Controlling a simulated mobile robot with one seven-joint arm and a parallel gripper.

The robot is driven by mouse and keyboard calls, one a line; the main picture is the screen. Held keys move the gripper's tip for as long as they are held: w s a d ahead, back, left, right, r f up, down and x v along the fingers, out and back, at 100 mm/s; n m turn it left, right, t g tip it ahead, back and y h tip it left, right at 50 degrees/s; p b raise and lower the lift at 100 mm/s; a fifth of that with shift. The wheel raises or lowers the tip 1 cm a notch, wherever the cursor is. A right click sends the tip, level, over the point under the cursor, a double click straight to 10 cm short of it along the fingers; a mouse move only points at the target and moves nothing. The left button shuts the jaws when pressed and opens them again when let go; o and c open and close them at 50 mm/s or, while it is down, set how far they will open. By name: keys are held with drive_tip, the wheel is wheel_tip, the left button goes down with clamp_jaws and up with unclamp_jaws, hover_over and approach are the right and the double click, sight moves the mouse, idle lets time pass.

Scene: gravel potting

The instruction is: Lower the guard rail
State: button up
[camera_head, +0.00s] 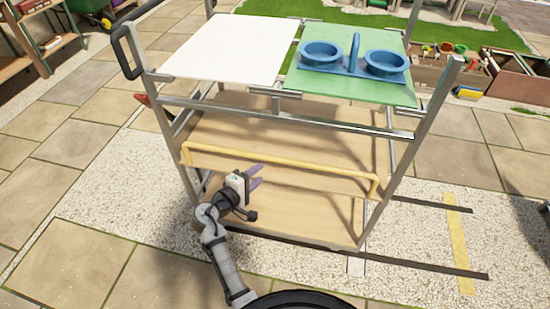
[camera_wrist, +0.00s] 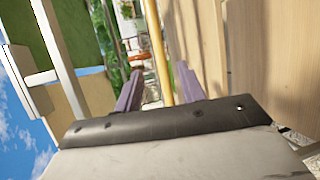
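The guard rail is a thin yellow bar (camera_head: 290,160) along the front of a metal-framed cart, with short bent ends at both sides. It runs across at the level of the middle wooden shelf (camera_head: 285,135). My gripper (camera_head: 258,176) is just in front of and slightly below the rail, left of its middle. In the wrist view its two purple fingers (camera_wrist: 158,85) are apart, and the yellow rail (camera_wrist: 157,40) shows in the gap between them. Open space shows on both sides of the rail. I cannot tell how deep the rail lies between the fingers.
On top of the cart are a white board (camera_head: 235,45) and a green board (camera_head: 350,88) carrying a blue two-ring holder (camera_head: 353,58). A lower wooden shelf (camera_head: 290,212) is bare. Metal posts stand at the corners. Paving and gravel surround the cart.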

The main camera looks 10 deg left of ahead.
sight(273, 161)
drive_tip(key=p+x, duration=0.1)
drive_tip(key=x, duration=0.9)
drive_tip(key=shift+w, duration=0.15)
clamp_jaws()
